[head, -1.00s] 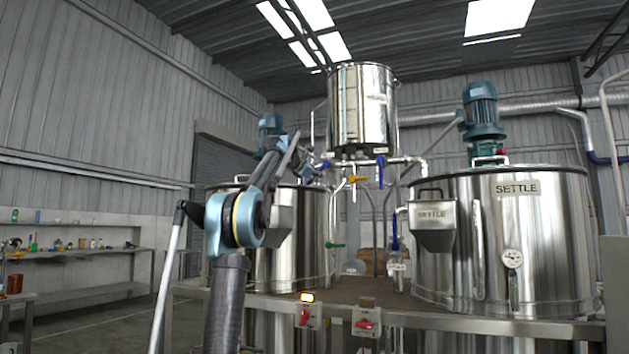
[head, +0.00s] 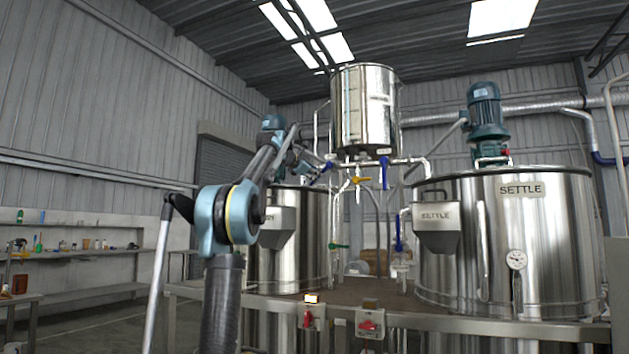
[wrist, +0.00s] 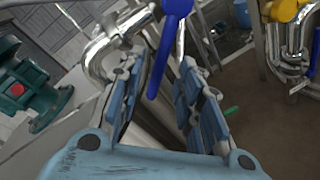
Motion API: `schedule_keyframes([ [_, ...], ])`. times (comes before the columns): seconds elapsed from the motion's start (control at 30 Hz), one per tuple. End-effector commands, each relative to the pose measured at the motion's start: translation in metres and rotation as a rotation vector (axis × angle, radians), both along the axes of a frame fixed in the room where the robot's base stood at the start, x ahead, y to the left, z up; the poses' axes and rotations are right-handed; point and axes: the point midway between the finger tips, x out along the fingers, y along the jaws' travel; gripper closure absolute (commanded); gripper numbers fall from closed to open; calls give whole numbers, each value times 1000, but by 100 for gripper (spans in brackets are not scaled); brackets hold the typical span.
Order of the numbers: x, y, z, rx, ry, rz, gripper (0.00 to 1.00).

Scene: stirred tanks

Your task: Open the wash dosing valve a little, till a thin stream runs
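A steel overhead tank (head: 364,105) stands high in the middle, with a pipe and valves below it. A blue lever (head: 327,167) is at the left end of this pipe, a yellow lever (head: 361,180) in the middle and another blue lever (head: 384,172) to the right. I cannot read which is the wash dosing valve. My gripper (head: 306,164) is by the left blue lever. In the wrist view, my gripper (wrist: 158,85) is open, and a blue lever (wrist: 164,55) hangs beyond and between its fingers. Contact cannot be told. No stream is visible.
A tank marked SETTLE (head: 545,245) stands right and another steel tank (head: 300,250) left, behind my arm. A green motor (wrist: 40,85) is left in the wrist view. Red switches (head: 369,323) sit on the front rail (head: 450,328).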

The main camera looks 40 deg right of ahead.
Motion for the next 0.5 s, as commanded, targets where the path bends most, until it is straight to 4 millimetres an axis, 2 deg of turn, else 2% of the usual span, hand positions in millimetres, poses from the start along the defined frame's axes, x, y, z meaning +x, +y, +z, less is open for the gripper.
schedule_keyframes([
  [0.1, -7, 20, 3, 0, 0, 3, 67],
  [0.3, -17, 46, 6, 0, 1, 3, 67],
  [0.5, -23, 60, 8, 0, 1, 2, 67],
])
